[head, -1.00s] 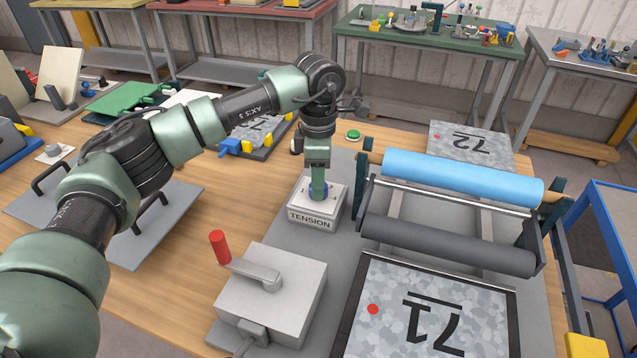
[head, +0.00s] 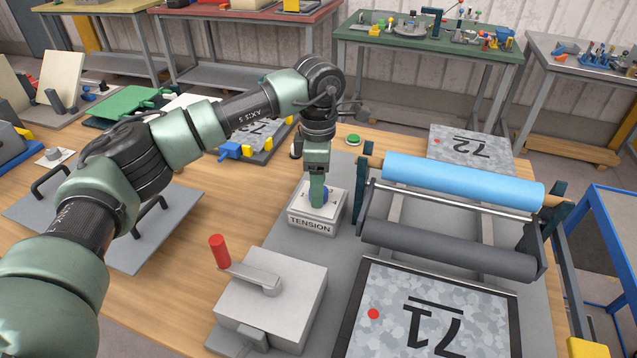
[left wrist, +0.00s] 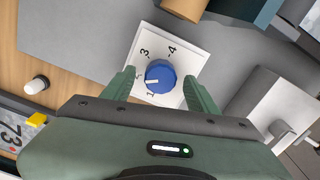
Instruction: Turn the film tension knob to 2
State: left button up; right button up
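The blue tension knob (left wrist: 160,76) sits on a white dial plate (left wrist: 190,62) in the left wrist view. The figures 3 and 4 show on the far side and a 1 shows near the knob's lower left; the 2 is not readable. My left gripper (left wrist: 160,85) is open, one finger on each side of the knob with small gaps. In the head view, my left gripper (head: 318,203) points down at the box labelled TENSION (head: 311,225), partly hiding the knob (head: 325,194). My right gripper is not in view.
A grey box with a red-handled crank (head: 272,292) stands in front of the tension box. The blue film roll (head: 460,180) and dark roller (head: 445,245) stand to the right. A green button (head: 353,138) lies behind.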

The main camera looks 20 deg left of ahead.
pick_arm(q)
jog(key=shift+r+b, duration=0.55)
jog(key=shift+r, duration=3.35)
